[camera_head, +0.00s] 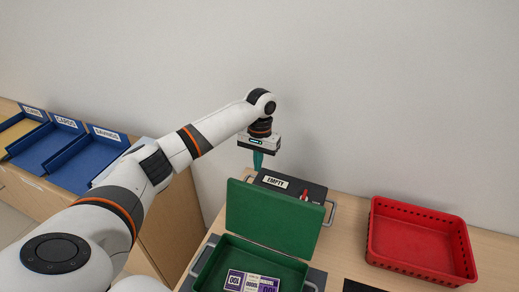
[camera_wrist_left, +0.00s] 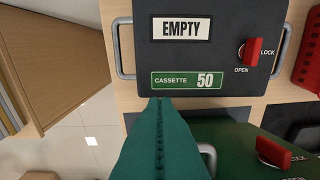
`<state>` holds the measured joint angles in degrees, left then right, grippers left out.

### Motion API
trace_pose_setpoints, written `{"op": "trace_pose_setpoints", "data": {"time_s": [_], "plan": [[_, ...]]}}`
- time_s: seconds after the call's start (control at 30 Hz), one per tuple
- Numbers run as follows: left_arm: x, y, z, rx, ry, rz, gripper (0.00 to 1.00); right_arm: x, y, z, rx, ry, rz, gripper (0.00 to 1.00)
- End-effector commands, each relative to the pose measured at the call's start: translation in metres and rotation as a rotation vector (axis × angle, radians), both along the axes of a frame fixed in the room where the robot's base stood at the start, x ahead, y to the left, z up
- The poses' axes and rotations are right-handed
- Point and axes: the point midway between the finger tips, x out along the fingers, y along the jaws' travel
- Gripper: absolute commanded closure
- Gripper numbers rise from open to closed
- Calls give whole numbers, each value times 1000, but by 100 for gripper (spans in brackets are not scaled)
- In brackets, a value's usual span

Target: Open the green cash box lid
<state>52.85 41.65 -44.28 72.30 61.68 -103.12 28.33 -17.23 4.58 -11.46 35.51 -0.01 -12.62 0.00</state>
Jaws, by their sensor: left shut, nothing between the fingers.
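The green cash box (camera_head: 240,252) sits on the counter at the bottom middle of the head view. Its lid (camera_head: 275,218) stands raised at the back, so the box is open. Purple and white bundles marked 100 (camera_head: 250,281) lie inside. My left gripper (camera_head: 258,165) is above and behind the raised lid, pointing down, with its teal fingers shut and empty. In the left wrist view the fingers (camera_wrist_left: 160,102) are closed together in front of the dark cassette. A green surface with a red knob (camera_wrist_left: 272,153) shows at the lower right there. My right gripper is not in view.
A dark cassette labelled EMPTY and 50 (camera_wrist_left: 215,55) stands behind the lid, with a red lock knob and side handles. A red perforated tray (camera_head: 420,240) is to the right. Blue trays (camera_head: 95,160) line the left counter. A wall rises behind.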

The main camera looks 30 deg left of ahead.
Motion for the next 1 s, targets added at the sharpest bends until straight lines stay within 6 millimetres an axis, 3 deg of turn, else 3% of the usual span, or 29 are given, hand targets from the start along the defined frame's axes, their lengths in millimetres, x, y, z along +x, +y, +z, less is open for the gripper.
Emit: {"op": "trace_pose_setpoints", "data": {"time_s": [0.17, 0.5, 1.0], "plan": [[-5, -2, -38, 0, 4, 0, 100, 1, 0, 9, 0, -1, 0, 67], [-36, -7, -21, 1, -1, -2, 100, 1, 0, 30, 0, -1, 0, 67], [-37, -8, -20, 2, -13, -1, 100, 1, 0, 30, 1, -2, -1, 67]]}}
